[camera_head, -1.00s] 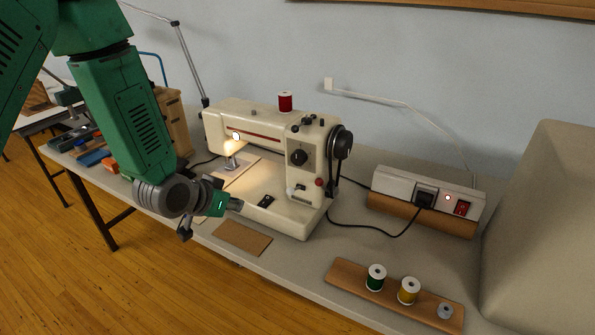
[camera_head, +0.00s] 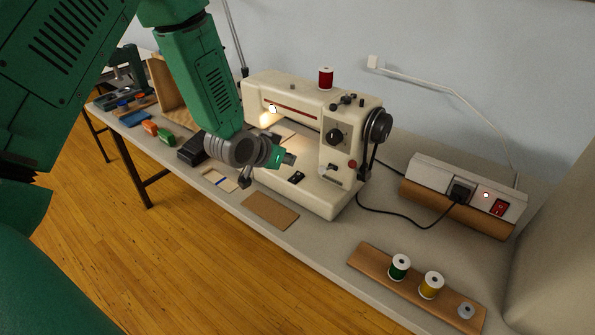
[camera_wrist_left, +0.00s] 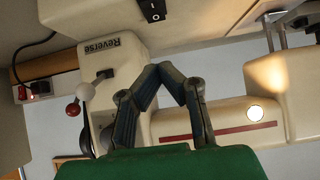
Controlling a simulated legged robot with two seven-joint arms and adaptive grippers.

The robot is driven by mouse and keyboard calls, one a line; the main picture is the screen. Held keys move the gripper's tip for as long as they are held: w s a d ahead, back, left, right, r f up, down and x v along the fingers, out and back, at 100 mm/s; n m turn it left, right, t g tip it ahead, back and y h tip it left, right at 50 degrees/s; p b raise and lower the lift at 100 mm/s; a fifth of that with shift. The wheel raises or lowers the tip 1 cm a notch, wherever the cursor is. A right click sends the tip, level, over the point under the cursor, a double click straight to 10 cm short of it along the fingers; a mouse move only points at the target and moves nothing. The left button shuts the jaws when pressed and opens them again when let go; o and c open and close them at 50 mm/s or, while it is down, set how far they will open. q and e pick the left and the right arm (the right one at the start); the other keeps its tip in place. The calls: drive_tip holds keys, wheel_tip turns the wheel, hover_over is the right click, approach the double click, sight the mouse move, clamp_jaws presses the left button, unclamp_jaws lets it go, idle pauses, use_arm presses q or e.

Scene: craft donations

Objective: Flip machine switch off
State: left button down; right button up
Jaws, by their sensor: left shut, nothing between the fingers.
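The cream sewing machine (camera_head: 338,157) stands on the table with its lamp (camera_head: 272,109) lit. A black rocker switch (camera_head: 296,177) sits on the front of its bed; it also shows in the wrist view (camera_wrist_left: 152,10), at the top. Whether it is pressed to on or off is too small to tell. My left gripper (camera_head: 292,160) is shut and empty, just beyond the switch in the head view and apart from it as far as I can see. In the wrist view its fingertips (camera_wrist_left: 162,70) meet below the switch. My right gripper is out of view.
A power strip (camera_head: 435,178) with a red switch (camera_head: 499,208) and a lit light lies right of the machine. A wooden rack (camera_head: 372,262) with thread spools is at the front right. A brown pad (camera_head: 270,211) lies before the machine. A black cable (camera_head: 395,226) crosses the table.

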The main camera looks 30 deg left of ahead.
sight(300, 172)
use_arm(q)
drive_tip(key=x, duration=0.4)
drive_tip(key=shift+a+f, duration=0.1)
drive_tip(key=shift+a, duration=0.1)
wheel_tip(300, 172, down, 3)
drive_tip(key=shift+w+a+r, duration=0.15)
drive_tip(key=shift+r, duration=0.05)
drive_tip(key=shift+f, duration=0.5)
drive_tip(key=shift+d, duration=0.3)
drive_tip(key=shift+w+a+f, duration=0.1)
drive_tip(key=shift+f, duration=0.1)
